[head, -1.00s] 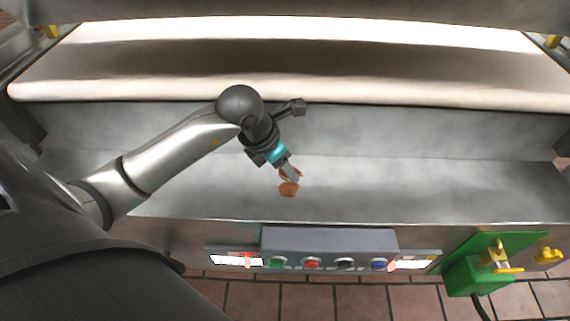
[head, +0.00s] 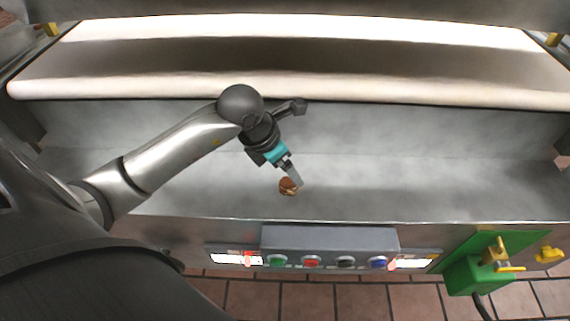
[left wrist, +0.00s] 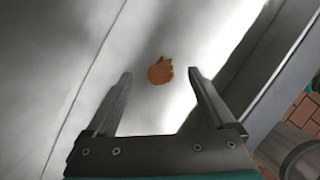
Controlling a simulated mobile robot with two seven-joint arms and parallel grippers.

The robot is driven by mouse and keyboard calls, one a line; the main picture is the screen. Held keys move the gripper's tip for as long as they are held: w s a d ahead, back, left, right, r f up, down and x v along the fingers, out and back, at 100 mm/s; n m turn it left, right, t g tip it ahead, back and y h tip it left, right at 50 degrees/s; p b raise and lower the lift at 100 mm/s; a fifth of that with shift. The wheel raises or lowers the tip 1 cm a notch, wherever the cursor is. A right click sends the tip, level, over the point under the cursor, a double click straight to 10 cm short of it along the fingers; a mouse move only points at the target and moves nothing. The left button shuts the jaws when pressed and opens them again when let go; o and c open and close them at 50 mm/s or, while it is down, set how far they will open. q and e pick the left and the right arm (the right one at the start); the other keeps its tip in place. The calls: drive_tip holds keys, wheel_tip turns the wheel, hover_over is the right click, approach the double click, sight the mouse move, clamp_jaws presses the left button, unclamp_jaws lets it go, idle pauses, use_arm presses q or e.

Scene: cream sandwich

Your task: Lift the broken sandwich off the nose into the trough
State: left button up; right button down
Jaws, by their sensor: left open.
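The broken sandwich (head: 287,187), small and brown-orange with a jagged edge, is in the grey metal trough (head: 400,185) in the head view. In the left wrist view the broken sandwich (left wrist: 160,71) lies beyond and between the fingertips, apart from both. My left gripper (head: 294,180) is over the trough, close to the sandwich, with its fingers spread and nothing between them. The same gripper (left wrist: 160,75) shows open in the left wrist view. The nose (head: 300,92) is the pale belt's rounded front edge, above the trough in the picture; no sandwich shows on it. My right gripper is not in view.
A control panel (head: 330,240) with coloured buttons runs along the trough's front. A green box (head: 478,275) with yellow fittings is at the lower right. The trough is bare on both sides of the gripper.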

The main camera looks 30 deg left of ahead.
use_arm(q)
drive_tip(key=shift+r, duration=0.2)
drive_tip(key=shift+s+a+r, duration=0.1)
drive_tip(key=shift+s+r, duration=0.1)
drive_tip(key=shift+r, duration=0.15)
drive_tip(key=p+v, duration=0.4)
drive_tip(key=v, duration=1)
drive_tip(key=shift+p, duration=0.3)
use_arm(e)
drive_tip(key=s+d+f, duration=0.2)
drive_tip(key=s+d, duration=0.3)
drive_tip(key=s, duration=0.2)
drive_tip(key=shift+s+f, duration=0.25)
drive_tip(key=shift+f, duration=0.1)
